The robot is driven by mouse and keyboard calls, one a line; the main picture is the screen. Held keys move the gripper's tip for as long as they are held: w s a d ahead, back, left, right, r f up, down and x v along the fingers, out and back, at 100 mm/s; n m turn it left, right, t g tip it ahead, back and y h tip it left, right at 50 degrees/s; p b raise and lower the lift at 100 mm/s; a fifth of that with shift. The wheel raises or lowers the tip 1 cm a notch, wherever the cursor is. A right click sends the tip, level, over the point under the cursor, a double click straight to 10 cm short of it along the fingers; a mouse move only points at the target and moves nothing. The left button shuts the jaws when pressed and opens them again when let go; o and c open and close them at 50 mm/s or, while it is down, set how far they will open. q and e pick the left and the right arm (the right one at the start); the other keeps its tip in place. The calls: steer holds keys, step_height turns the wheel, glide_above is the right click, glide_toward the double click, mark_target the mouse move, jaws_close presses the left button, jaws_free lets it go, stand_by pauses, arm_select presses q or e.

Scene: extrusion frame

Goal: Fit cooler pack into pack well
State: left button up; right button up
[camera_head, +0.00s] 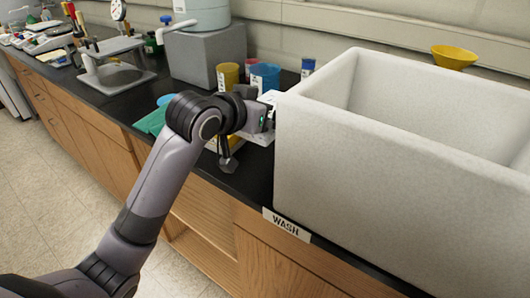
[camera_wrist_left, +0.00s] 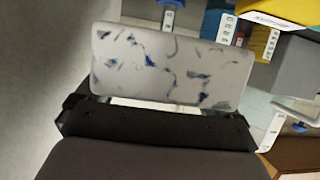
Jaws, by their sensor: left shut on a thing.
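The cooler pack is a flat white slab with blue and dark marks (camera_wrist_left: 172,66); it fills the upper middle of the left wrist view. My left gripper (camera_wrist_left: 158,108) is shut on it, with the slab standing out beyond the dark gripper body. In the head view my left gripper (camera_head: 264,114) is over the bench, close to the left wall of a large pale open box. The pack is hard to make out there, partly hidden by the gripper and box. I cannot tell which part is the pack well. My right gripper is not in view.
The large pale box (camera_head: 345,165) takes up the right of the black bench, above a WASH label (camera_head: 286,224). Yellow (camera_head: 228,76) and blue (camera_head: 265,78) cups stand behind my gripper. A teal item (camera_head: 152,121) lies left of my arm.

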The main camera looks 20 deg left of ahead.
mark_target(265, 167)
arm_select(q)
step_height(265, 167, down, 11)
steer(key=shift+r, duration=0.1)
stand_by(0.3)
steer(key=o, duration=0.9)
steer(key=shift+f, duration=0.25)
steer(key=shift+o, duration=0.2)
steer(key=shift+f, duration=0.1)
steer(key=shift+b+v, duration=0.3)
steer(key=shift+v, duration=3.35)
